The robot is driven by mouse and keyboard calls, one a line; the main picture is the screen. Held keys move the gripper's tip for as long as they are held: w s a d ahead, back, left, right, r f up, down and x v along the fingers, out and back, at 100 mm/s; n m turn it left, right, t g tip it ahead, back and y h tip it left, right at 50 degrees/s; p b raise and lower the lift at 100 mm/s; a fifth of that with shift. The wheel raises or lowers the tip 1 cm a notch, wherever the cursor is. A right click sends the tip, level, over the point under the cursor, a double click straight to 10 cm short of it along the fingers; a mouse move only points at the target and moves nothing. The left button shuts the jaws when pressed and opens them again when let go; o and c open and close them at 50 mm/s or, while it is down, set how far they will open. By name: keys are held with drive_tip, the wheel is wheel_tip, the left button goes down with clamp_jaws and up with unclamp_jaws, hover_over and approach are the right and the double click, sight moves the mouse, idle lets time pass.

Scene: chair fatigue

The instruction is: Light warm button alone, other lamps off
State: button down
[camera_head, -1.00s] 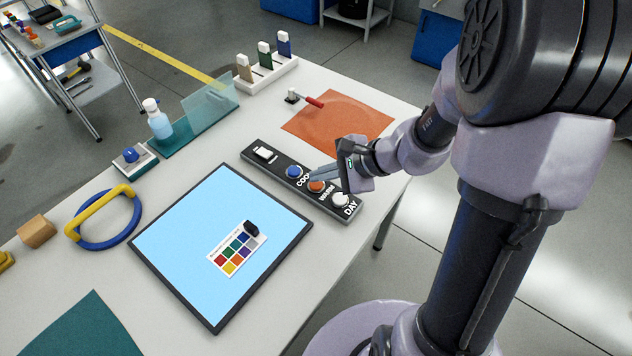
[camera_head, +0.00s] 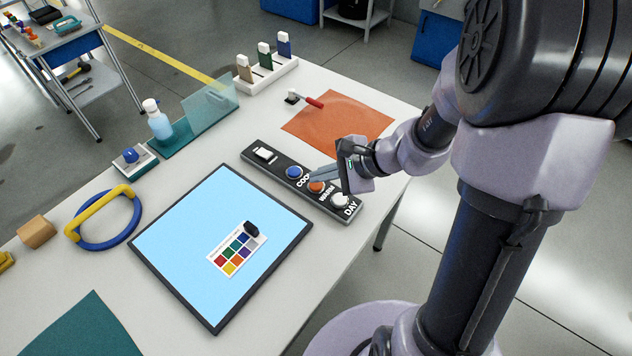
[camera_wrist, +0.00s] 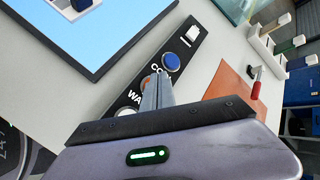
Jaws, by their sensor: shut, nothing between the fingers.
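The button strip (camera_head: 272,172) is a dark bar on the table. It carries a white rocker switch (camera_head: 265,154), a blue COOL button (camera_head: 294,172), an orange WARM button (camera_head: 317,187) and a white DAY button (camera_head: 340,200). My gripper (camera_head: 313,172) is shut and empty, its fingertips close by the orange button. In the wrist view the fingers (camera_wrist: 157,92) partly cover the orange button (camera_wrist: 146,83); whether they touch it I cannot tell. The blue button (camera_wrist: 172,62) is clear of them. The light panel (camera_head: 180,240) glows pale blue.
A colour chart (camera_head: 236,249) with a dark object (camera_head: 251,228) lies on the panel. An orange mat (camera_head: 350,122) and a red-handled tool (camera_head: 314,102) lie behind the strip. A clear upright sheet (camera_head: 211,103) and a bottle (camera_head: 157,120) stand further left.

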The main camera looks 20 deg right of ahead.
sight(320, 185)
idle(0.4)
drive_tip(key=shift+f+b, duration=0.55)
drive_tip(key=shift+b, duration=0.1)
drive_tip(key=shift+r, duration=0.2)
drive_tip(key=shift+r+p, duration=0.3)
drive_tip(key=shift+r, duration=0.15)
wheel_tip(320, 185, up, 6)
drive_tip(key=p, duration=0.4)
drive_tip(key=shift+p, duration=0.35)
